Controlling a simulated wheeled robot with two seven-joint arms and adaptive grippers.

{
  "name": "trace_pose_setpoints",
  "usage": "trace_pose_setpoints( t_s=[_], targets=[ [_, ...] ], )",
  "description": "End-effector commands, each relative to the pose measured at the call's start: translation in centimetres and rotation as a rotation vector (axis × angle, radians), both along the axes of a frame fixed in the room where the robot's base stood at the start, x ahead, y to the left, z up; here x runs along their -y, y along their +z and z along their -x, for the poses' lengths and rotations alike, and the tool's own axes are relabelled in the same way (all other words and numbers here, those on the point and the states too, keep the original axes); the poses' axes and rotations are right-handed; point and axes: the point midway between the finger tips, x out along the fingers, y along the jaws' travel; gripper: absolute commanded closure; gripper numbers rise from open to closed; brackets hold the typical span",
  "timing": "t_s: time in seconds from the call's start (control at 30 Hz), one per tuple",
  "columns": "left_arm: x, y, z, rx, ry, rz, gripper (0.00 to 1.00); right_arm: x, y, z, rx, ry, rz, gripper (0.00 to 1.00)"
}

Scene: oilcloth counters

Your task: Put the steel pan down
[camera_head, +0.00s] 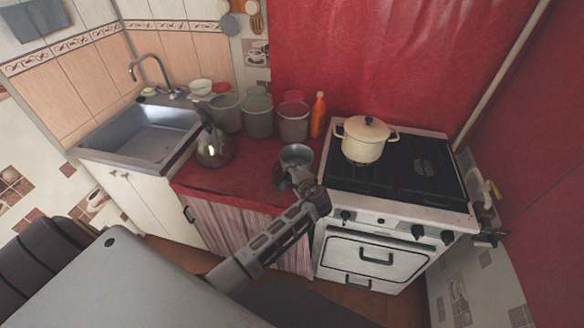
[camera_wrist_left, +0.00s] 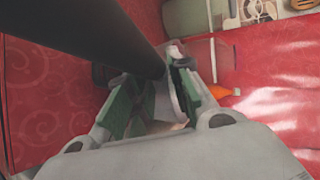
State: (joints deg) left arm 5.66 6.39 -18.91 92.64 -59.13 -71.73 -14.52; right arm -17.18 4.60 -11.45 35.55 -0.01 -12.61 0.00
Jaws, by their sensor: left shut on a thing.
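The steel pan (camera_head: 297,153) is a small grey metal vessel, over the right part of the red counter, just left of the stove. My left gripper (camera_head: 303,182) is shut on it from the near side and covers part of it. I cannot tell whether the pan's base touches the counter. In the left wrist view the green-padded fingers of the left gripper (camera_wrist_left: 160,105) have a thin greyish piece between them, and a large dark shape crosses the upper left. My right gripper is not in view.
The red counter (camera_head: 240,180) carries a kettle (camera_head: 214,148), several buckets (camera_head: 258,118) and an orange bottle (camera_head: 318,115) behind the pan. The stove (camera_head: 400,185) at right holds a cream pot (camera_head: 364,140). A sink (camera_head: 150,135) is at left. Counter between kettle and pan is clear.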

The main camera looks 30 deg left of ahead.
Motion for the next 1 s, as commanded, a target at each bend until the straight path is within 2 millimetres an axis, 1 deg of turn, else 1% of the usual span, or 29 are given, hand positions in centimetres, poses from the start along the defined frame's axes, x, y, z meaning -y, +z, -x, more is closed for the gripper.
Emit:
trace_pose_setpoints(
  t_s=[0.2,0.43,0.47,0.6,1.0],
  targets=[
    [0.0,-0.8,-0.2,0.008,-0.002,-0.001,1.00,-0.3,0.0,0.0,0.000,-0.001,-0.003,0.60],
    [0.0,-1.0,-0.1,0.005,-0.001,-0.001,1.00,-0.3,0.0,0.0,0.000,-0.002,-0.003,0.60],
    [0.0,-1.4,0.1,-0.003,0.000,0.002,0.75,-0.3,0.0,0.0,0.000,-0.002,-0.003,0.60],
    [0.0,-1.3,0.0,-0.002,0.000,0.001,0.57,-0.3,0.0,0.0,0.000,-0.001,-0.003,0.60],
    [0.1,-1.2,0.1,0.001,-0.001,0.001,0.57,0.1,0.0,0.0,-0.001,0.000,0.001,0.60]
  ],
)
